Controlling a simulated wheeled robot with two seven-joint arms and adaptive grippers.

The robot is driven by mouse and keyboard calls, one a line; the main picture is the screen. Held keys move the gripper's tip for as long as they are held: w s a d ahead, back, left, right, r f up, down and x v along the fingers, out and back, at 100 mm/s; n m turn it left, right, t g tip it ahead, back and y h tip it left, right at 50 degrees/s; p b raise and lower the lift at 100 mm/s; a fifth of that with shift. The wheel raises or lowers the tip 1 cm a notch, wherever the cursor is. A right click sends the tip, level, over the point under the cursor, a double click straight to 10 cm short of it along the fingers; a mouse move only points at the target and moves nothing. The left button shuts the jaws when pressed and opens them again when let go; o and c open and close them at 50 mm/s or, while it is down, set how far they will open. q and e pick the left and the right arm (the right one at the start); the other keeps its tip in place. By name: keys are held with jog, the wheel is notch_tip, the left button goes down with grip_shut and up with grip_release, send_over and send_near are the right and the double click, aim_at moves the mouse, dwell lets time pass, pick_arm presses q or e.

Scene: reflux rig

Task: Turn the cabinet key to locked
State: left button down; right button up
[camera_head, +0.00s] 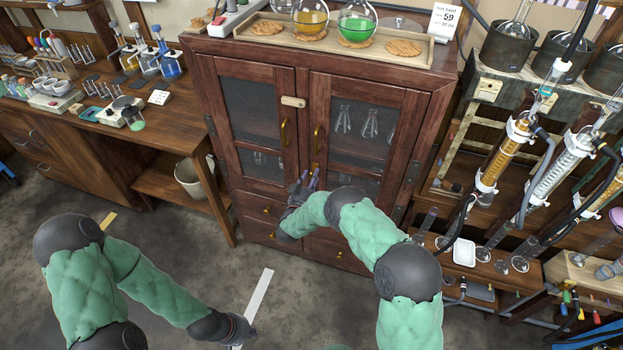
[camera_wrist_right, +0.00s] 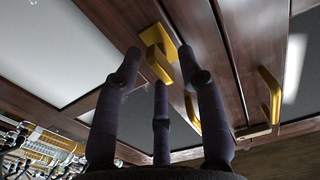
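The wooden cabinet (camera_head: 301,82) has two glazed doors. A brass key (camera_wrist_right: 158,63) sits in a brass plate on the door frame in the right wrist view. In the head view brass shows there just past my right gripper (camera_head: 309,178). In the right wrist view the fingers of my right gripper (camera_wrist_right: 160,58) are spread, with the key between and just beyond their tips. Contact cannot be told. My left gripper (camera_head: 240,330) hangs low over the floor, away from the cabinet; its fingers are too unclear to read.
Brass door handles (camera_head: 283,133) flank the door seam, and a small wooden latch (camera_head: 293,102) lies across it above. Flasks stand in a tray (camera_head: 397,47) on top. A rack of glass columns (camera_head: 560,165) is at right, a workbench (camera_head: 165,125) at left.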

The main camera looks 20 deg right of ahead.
grip_shut()
jog(key=shift+f+m+b, duration=0.15)
jog(key=shift+m+b, duration=2.4)
jog(key=shift+m, duration=0.4)
jog(key=shift+f+m+b, duration=0.15)
jog(key=shift+m+b, duration=2.35)
jog(key=shift+m, duration=0.5)
jog(key=shift+f+m+b, duration=0.15)
jog(key=shift+m+b, duration=2.4)
jog(key=shift+m, duration=0.4)
